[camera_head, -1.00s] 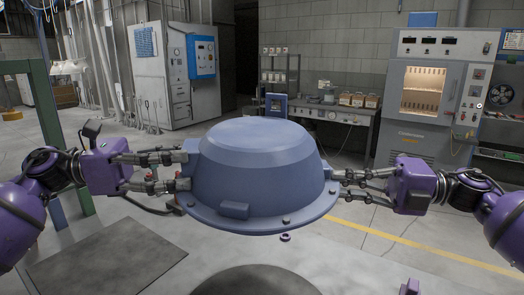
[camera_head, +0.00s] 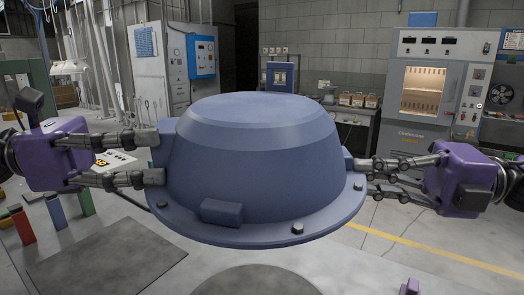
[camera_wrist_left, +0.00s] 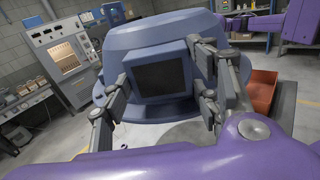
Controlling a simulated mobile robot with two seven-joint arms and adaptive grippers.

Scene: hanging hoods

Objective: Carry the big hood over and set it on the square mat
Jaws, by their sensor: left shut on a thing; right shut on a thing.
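The big hood (camera_head: 255,165), a blue dome with a wide bolted flange, hangs level in the air between my two grippers. My left gripper (camera_head: 159,158) is shut on the block on the hood's left side. In the left wrist view its fingers lie on either side of this dark-faced block (camera_wrist_left: 158,77). My right gripper (camera_head: 364,176) is shut on the hood's right side, its grip partly hidden. The square mat (camera_head: 105,252), flat and dark grey, lies at the lower left, below and left of the hood; its far edge is close under the flange in the picture.
A round dark mat (camera_head: 255,281) shows at the bottom middle, beneath the hood. Red, blue and green posts (camera_head: 55,212) stand at the left. A yellow floor line (camera_head: 420,250) runs at the right. Cabinets and a bench (camera_head: 355,125) stand farther back.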

